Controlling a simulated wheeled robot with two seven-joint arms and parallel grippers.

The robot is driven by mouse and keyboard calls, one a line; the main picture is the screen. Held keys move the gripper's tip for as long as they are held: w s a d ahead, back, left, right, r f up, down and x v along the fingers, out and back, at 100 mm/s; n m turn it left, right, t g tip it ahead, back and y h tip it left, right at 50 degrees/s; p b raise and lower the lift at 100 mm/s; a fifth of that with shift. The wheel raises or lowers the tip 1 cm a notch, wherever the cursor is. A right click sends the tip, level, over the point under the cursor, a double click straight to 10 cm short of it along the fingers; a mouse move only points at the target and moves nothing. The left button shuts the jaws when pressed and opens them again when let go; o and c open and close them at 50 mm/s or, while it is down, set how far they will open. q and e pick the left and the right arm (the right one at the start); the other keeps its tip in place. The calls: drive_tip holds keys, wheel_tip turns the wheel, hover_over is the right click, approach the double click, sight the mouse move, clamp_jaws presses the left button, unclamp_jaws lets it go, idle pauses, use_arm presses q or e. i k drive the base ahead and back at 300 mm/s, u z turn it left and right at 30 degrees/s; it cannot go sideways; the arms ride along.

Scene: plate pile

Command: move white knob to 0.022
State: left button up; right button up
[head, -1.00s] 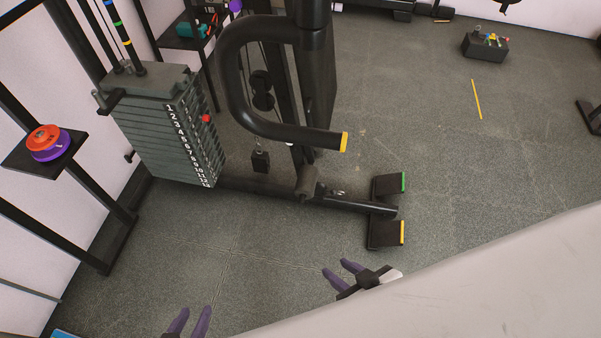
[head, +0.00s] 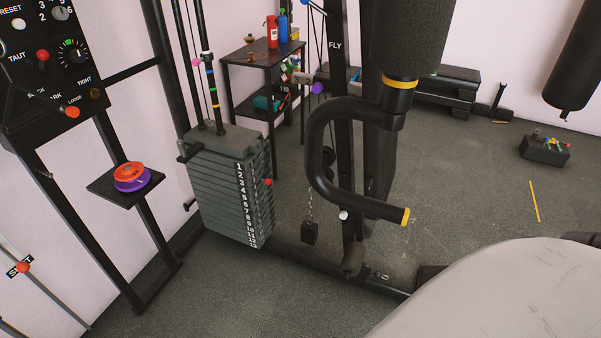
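Two white round parts are in view, and I cannot tell which one the task means. A small white knob (head: 343,215) sits low on the black upright of the exercise machine, just under the curved black handle. A white round button (head: 18,25) is on the black control panel at the upper left, below the word RESET. Neither of my grippers is in view, so nothing shows near either part.
A numbered weight stack (head: 229,197) with a red pin stands left of the upright. A small shelf (head: 104,188) holds orange and purple discs. The curved handle (head: 322,150) juts out. A large pale surface (head: 500,300) covers the lower right. Floor is bare at bottom centre.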

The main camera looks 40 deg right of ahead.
sight(343, 215)
drive_tip(key=u, duration=0.05)
drive_tip(key=i, duration=1.7)
drive_tip(key=z, duration=1.75)
